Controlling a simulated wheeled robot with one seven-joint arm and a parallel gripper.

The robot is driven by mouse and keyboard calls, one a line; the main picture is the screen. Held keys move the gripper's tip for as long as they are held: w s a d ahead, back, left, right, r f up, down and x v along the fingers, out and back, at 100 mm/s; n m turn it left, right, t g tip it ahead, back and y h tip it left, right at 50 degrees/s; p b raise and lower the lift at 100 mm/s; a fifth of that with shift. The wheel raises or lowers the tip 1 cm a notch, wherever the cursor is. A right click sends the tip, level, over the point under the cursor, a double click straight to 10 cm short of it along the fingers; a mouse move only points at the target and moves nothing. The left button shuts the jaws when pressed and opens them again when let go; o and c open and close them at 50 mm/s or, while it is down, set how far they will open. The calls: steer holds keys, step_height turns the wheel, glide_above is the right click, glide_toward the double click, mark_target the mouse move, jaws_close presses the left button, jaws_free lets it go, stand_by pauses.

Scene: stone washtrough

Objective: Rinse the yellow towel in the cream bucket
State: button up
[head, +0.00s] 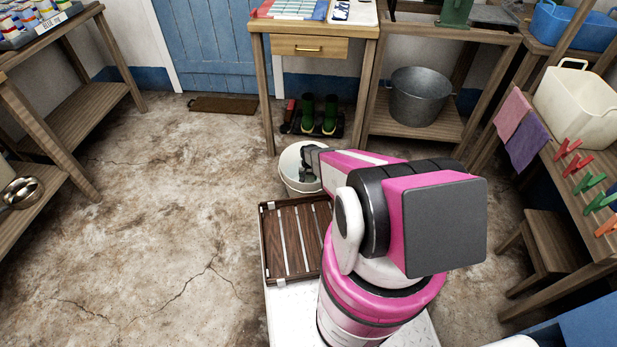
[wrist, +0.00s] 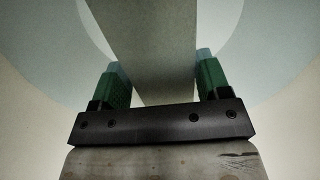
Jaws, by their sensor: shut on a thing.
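The cream bucket (head: 290,172) stands on the floor at the middle of the head view, just beyond my base. My gripper (head: 310,168) reaches over its right side, and part of the bucket is hidden behind my arm. In the wrist view, my gripper (wrist: 160,80) is shut, with a flat, pale grey-beige piece (wrist: 160,45) between its green fingers. Pale blue and white curved areas lie around this piece. No clearly yellow towel shows in either view, and I cannot tell from its colour whether the held piece is the towel.
A slatted wooden tray (head: 293,240) lies by my base. Behind the bucket are a drawer table (head: 308,47), green boots (head: 319,115) and a metal tub (head: 420,95). At right, pink (head: 512,116) and purple (head: 527,142) cloths hang from a bench. The left floor is open.

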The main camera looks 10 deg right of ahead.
stand_by(0.3)
steer(key=shift+f, duration=1)
steer(key=shift+r, duration=0.1)
stand_by(0.4)
step_height(320, 180, up, 20)
stand_by(2.3)
stand_by(3.0)
